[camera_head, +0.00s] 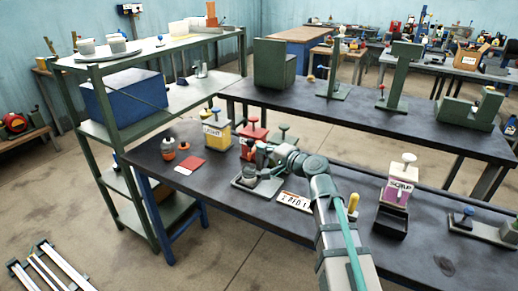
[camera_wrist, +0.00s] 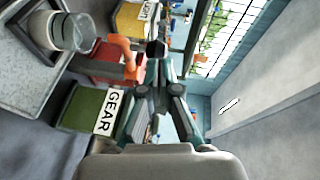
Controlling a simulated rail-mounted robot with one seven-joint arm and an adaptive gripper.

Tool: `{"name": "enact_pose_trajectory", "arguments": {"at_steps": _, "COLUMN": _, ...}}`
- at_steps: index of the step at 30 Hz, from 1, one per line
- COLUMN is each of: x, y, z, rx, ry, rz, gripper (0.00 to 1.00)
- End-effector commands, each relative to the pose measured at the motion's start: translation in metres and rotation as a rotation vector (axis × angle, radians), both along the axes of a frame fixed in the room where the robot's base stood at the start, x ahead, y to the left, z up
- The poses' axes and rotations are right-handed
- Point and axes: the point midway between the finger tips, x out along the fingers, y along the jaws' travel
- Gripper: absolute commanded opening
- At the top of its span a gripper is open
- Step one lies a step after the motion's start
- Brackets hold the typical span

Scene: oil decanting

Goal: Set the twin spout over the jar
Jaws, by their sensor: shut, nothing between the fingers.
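A clear jar (camera_wrist: 72,31) stands on a small plate on a grey base (camera_wrist: 18,82) in the wrist view. In the head view this base (camera_head: 243,185) lies on the dark bench, just below my gripper (camera_head: 256,156). My gripper, also in the wrist view (camera_wrist: 158,66), is shut and empty. An orange bent pipe (camera_wrist: 124,47) with a black knob (camera_wrist: 157,48) shows near my fingertips; it may be the twin spout, but I cannot tell for sure. Whether it touches my fingers is unclear.
A green GEAR tin (camera_wrist: 82,108), a red tin (camera_wrist: 104,68) and a yellow tin (camera_head: 216,136) stand close by. A number plate (camera_head: 294,201), a pink SCRUB tin (camera_head: 396,190) and a black tray (camera_head: 390,222) are to the right.

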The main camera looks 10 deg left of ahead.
Motion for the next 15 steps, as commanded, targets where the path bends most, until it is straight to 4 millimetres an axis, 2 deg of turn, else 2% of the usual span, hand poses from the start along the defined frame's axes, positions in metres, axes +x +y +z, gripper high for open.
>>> {"name": "enact_pose_trajectory", "arguments": {"at_steps": 3, "x": -0.028, "y": -0.008, "z": 0.002, "rx": 0.0, "ry": -0.003, "rz": 0.002, "gripper": 0.0}}
{"name": "enact_pose_trajectory", "arguments": {"at_steps": 10, "x": -0.077, "y": -0.021, "z": 0.009, "rx": 0.001, "ry": -0.002, "rz": 0.0, "gripper": 0.0}}
{"name": "enact_pose_trajectory", "arguments": {"at_steps": 15, "x": -0.088, "y": -0.024, "z": 0.009, "rx": 0.0, "ry": -0.004, "rz": 0.002, "gripper": 0.0}}
